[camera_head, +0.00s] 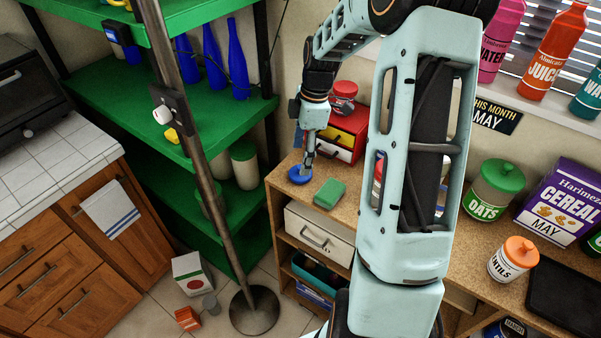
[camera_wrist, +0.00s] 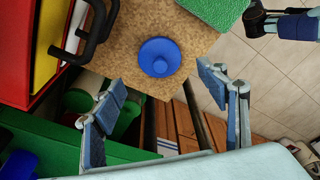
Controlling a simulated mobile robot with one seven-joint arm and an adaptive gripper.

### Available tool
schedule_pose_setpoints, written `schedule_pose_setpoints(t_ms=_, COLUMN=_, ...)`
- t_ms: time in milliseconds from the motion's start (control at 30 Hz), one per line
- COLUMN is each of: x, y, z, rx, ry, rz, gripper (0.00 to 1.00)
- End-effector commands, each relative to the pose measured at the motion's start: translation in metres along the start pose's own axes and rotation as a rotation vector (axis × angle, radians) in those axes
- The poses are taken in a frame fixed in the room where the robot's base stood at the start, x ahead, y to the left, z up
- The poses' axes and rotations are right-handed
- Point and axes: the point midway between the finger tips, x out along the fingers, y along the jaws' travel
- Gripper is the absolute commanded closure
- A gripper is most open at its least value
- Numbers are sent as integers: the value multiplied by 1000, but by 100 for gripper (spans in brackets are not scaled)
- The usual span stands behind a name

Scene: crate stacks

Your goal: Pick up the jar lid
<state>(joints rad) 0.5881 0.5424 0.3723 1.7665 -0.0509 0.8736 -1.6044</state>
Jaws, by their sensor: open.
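The blue jar lid (camera_head: 299,174) lies flat on the left end of the wooden shelf top (camera_head: 265,181). In the wrist view the lid (camera_wrist: 160,57) is round with a small knob in its middle, close to the shelf's corner edge. My gripper (camera_head: 308,168) points down above or just beside the lid. In the wrist view my gripper (camera_wrist: 155,95) is open and empty, its two blue-padded fingers wide apart. The lid lies beyond the fingertips, about midway between them, and nothing hides it there.
A green sponge (camera_head: 329,193) lies right of the lid. A red and yellow drawer box (camera_head: 345,133) stands behind it, its black handles (camera_wrist: 98,25) near the lid. The shelf edge drops off beside the lid. A green rack (camera_head: 130,108) stands at the left.

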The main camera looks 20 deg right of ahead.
Motion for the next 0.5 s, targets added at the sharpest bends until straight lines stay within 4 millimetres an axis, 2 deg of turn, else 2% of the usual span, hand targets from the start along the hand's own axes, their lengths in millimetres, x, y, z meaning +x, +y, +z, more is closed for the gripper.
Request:
schedule_pose_setpoints(t_ms=300, x=42, y=-2, z=3, rx=1, ry=1, rz=-4, gripper=33)
schedule_pose_setpoints(t_ms=500, x=52, y=-2, z=3, rx=2, ry=0, rz=-1, gripper=33)
